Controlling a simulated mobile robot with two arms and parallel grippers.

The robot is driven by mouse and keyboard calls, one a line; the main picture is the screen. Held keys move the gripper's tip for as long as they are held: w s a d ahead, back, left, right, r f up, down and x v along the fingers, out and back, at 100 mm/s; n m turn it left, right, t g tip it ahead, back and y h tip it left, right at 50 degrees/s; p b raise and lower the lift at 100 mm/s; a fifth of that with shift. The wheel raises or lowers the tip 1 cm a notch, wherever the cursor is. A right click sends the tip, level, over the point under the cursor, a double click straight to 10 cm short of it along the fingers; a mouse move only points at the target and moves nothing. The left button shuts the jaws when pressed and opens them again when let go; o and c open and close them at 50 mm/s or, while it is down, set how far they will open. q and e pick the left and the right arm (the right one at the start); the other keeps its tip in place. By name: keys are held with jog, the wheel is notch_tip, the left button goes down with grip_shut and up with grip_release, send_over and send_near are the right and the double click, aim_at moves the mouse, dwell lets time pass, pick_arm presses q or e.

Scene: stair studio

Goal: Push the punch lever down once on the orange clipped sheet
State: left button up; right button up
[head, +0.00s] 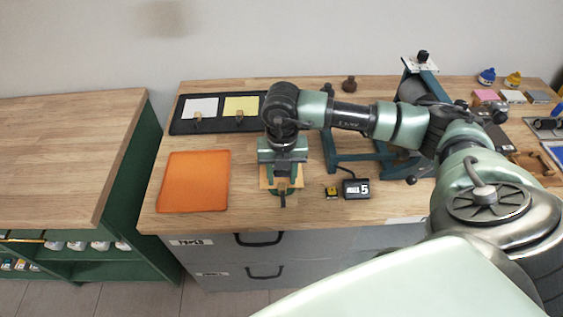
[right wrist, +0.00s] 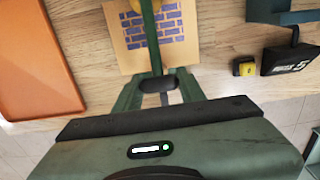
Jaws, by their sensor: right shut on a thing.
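My right gripper (head: 283,186) points down over the front middle of the bench. In the right wrist view its fingers (right wrist: 158,84) are shut on the green punch lever (right wrist: 150,42), which runs away from me between them. An orange-tan sheet (right wrist: 118,42) with a blue brick print lies under the lever; its edge also shows in the head view (head: 265,182). The gripper hides most of the punch and sheet in the head view. I cannot tell how far down the lever is. My left gripper is not in view.
An orange tray (head: 195,182) lies left of the punch. Behind is a dark board (head: 182,126) with a white sheet (head: 201,107) and a yellow sheet (head: 241,105). A small counter (head: 356,188) and a yellow block (head: 331,192) sit to the right. A blue-green roller stand (head: 333,150) stands behind them.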

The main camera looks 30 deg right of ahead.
jog(key=shift+w+d+r, duration=0.1)
jog(key=shift+r, duration=0.1)
jog(key=shift+r+p, duration=0.3)
jog(key=shift+r, duration=0.1)
jog(key=o, duration=1.8)
jog(key=shift+c, duration=0.2)
jog(key=shift+s+a+r+p, duration=0.25)
jog(key=shift+s+r+p, duration=0.2)
jog(key=shift+r, duration=0.2)
jog(key=shift+s+a+r+p, duration=0.25)
jog(key=shift+s+r+p, duration=0.1)
jog(key=shift+r+p, duration=0.25)
jog(key=shift+s+a+r+p, duration=0.25)
jog(key=shift+s+r+p, duration=0.2)
jog(key=shift+r, duration=0.2)
jog(key=shift+s+a+r+p, duration=0.3)
jog(key=shift+s+r+p, duration=0.2)
jog(key=shift+r, duration=0.2)
jog(key=shift+s+a+r+p, duration=0.25)
jog(key=shift+s+r+p, duration=0.2)
jog(key=shift+r, duration=0.25)
jog(key=shift+s+a+r+p, duration=0.3)
jog(key=shift+s+r+p, duration=0.15)
jog(key=shift+r, duration=0.25)
jog(key=shift+w, duration=0.1)
